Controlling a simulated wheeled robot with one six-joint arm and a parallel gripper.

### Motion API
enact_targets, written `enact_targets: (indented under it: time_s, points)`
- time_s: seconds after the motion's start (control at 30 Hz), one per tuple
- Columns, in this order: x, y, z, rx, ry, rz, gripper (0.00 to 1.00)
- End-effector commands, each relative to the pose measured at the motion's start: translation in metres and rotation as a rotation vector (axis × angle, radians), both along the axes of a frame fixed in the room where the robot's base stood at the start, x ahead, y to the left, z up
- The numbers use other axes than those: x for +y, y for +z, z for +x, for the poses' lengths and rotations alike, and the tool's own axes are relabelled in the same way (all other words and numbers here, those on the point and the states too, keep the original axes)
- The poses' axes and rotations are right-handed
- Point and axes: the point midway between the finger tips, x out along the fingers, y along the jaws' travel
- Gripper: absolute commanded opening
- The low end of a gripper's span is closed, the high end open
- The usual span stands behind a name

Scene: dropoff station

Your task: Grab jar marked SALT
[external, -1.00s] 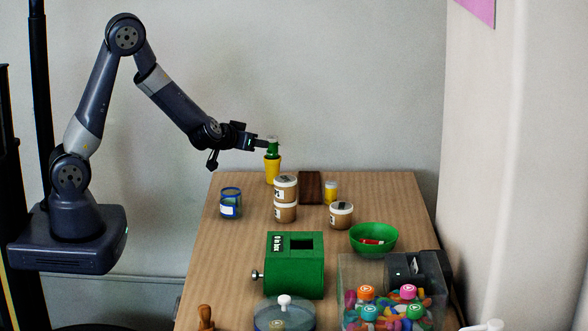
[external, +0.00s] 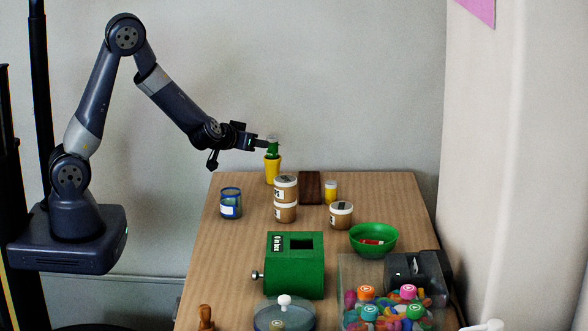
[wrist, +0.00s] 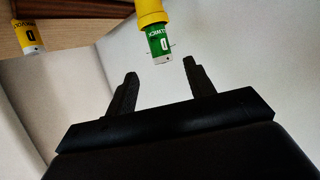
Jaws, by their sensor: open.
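No label reading SALT can be made out. Two tan jars with pale lids, an upper one (external: 286,188) and a lower one (external: 285,211), are stacked on the table. A third similar jar (external: 341,214) stands to their right. Their dark label marks are too small to read. My gripper (external: 262,145) is open and empty at the table's back edge, above and left of the jars. In the wrist view its fingers (wrist: 160,70) are apart, with a green container (wrist: 158,42) just beyond and between the tips. This green container (external: 272,149) stands in a yellow cup (external: 272,170).
A blue-rimmed glass (external: 231,203), a dark brown block (external: 311,188) and a small yellow container (external: 331,192) stand near the jars. A green box (external: 295,265), green bowl (external: 373,239) and clear bin (external: 350,270) of colourful pieces fill the front.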

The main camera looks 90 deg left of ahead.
Motion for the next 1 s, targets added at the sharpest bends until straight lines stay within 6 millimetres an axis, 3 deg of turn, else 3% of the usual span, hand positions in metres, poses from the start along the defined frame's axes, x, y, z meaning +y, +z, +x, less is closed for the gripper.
enact_targets:
  time_s: [0.17,0.47,0.7,0.83,0.93,1.0]
  points:
    - [0.000,0.000,0.000,0.000,0.000,0.000,0.52]
    - [0.000,0.000,0.000,0.000,0.000,0.000,0.76]
    - [0.000,0.001,0.000,-0.001,0.000,0.000,0.77]
    - [0.000,0.020,0.000,-0.006,0.001,0.002,0.77]
    - [0.000,0.054,0.001,-0.014,0.001,0.003,0.77]
    - [-0.027,0.056,-0.006,-0.009,-0.039,0.004,0.77]
